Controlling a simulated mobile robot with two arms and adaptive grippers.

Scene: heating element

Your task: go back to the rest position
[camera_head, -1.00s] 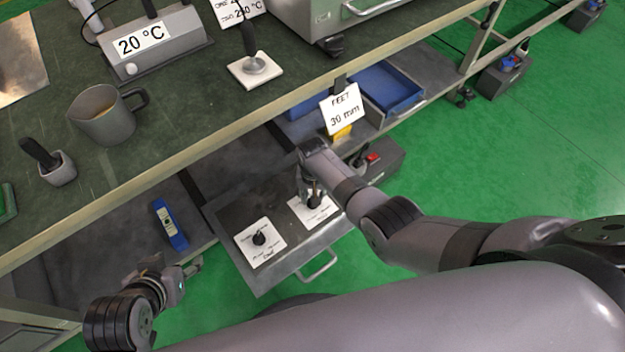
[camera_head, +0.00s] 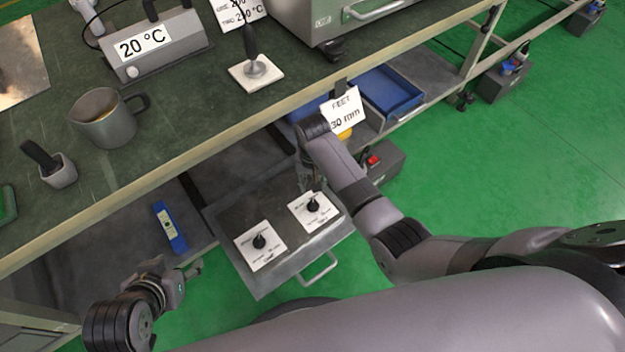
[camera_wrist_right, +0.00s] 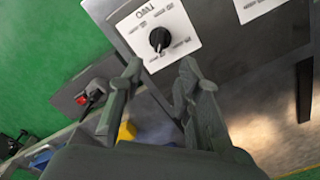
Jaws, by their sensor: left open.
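My left gripper (camera_head: 182,272) is at the lower left in the head view, open and empty, in front of the lower shelf. My right gripper shows in the right wrist view (camera_wrist_right: 160,75), its two fingers apart with nothing between them. In the head view the right gripper is mostly hidden behind my right wrist, above the back edge of the drawer panel. The grey panel (camera_head: 240,284) carries two white plates with black knobs, a left knob (camera_head: 259,241) and a right knob (camera_head: 313,205). One knob (camera_wrist_right: 160,39) stands beyond my right fingertips, apart from them.
The dark green bench top (camera_head: 190,105) is above, with a grey mug (camera_head: 104,122), a 20 °C box (camera_head: 155,45) and a white-based stand (camera_head: 257,73). The "FEET 30 mm" sign (camera_head: 343,107) is close to my right wrist. A blue tool (camera_head: 169,228) lies on the lower shelf.

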